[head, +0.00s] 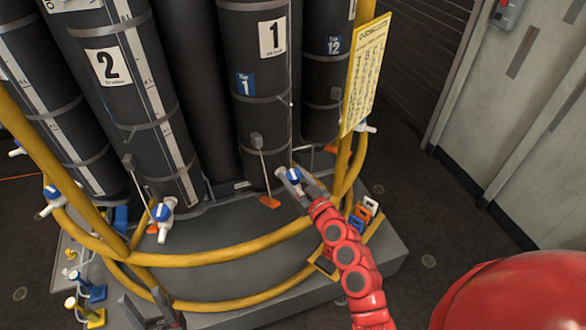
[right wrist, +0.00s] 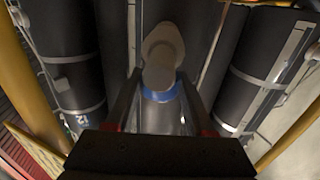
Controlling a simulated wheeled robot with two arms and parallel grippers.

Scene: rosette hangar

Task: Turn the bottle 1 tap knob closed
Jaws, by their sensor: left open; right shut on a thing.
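Bottle 1 (head: 262,95) is a tall black cylinder with a white "1" label, strapped in the rosette. Its tap (head: 281,173) is white with a blue knob (head: 294,175) near the bottle's foot. My right gripper (head: 299,186) is shut on that knob, its red arm coming in from the lower right. In the right wrist view the white tap (right wrist: 162,65) and blue knob (right wrist: 160,95) sit between the two dark fingers; the knob's turn angle is hard to read. My left gripper (head: 158,300) is open and empty at the bottom left, apart from any tap.
Yellow frame rails (head: 220,258) curve in front of the bottles above the grey base (head: 375,258). Bottle 2 (head: 118,75) stands to the left, with its own blue-knobbed tap (head: 161,213). A yellow notice board (head: 365,72) hangs at the right. Open floor (head: 440,215) lies right of the base.

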